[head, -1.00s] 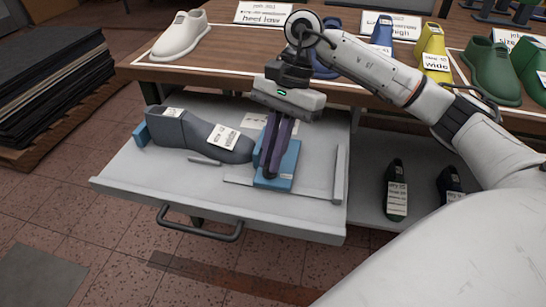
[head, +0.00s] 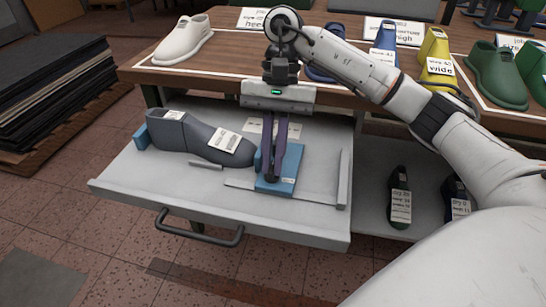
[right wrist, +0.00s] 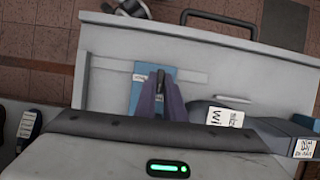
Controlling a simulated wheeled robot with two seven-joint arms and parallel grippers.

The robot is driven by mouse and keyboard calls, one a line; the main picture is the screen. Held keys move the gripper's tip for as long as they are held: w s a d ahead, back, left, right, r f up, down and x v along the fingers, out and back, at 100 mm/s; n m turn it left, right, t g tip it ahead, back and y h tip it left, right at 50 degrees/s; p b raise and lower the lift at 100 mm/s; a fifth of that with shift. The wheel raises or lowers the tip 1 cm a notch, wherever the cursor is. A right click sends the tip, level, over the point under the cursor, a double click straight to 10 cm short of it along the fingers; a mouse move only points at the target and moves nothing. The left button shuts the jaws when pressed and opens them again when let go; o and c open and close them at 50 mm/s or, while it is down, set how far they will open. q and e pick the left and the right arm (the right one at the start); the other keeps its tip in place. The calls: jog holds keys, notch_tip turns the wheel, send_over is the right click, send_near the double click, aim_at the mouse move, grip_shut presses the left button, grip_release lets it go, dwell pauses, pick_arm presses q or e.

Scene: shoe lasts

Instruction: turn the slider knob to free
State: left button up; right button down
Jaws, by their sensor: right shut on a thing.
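The blue slider block (head: 286,184) sits on the pulled-out grey drawer (head: 215,205), at the toe end of a grey shoe last (head: 195,138). My right gripper (head: 271,175) points down at the slider, its purple fingers close together, shut on the slider's knob. The fingers largely hide the knob, so its mark or setting cannot be read. In the right wrist view, the fingertips (right wrist: 161,80) meet over the blue slider (right wrist: 138,84) around a small dark part. My left gripper is not in view.
A black handle (head: 200,231) is on the drawer front. A small blue block (head: 141,138) stands at the last's heel. Other lasts, white (head: 184,40), yellow (head: 434,55) and green (head: 497,75), stand on the wooden table behind. Dark lasts (head: 400,197) lie on the shelf at right.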

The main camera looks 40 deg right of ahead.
jog(key=c, duration=1.8)
grip_release()
jog(key=shift+c, duration=0.2)
jog(key=shift+r, duration=0.1)
jog(key=p+v, duration=0.3)
jog(key=v, duration=0.7)
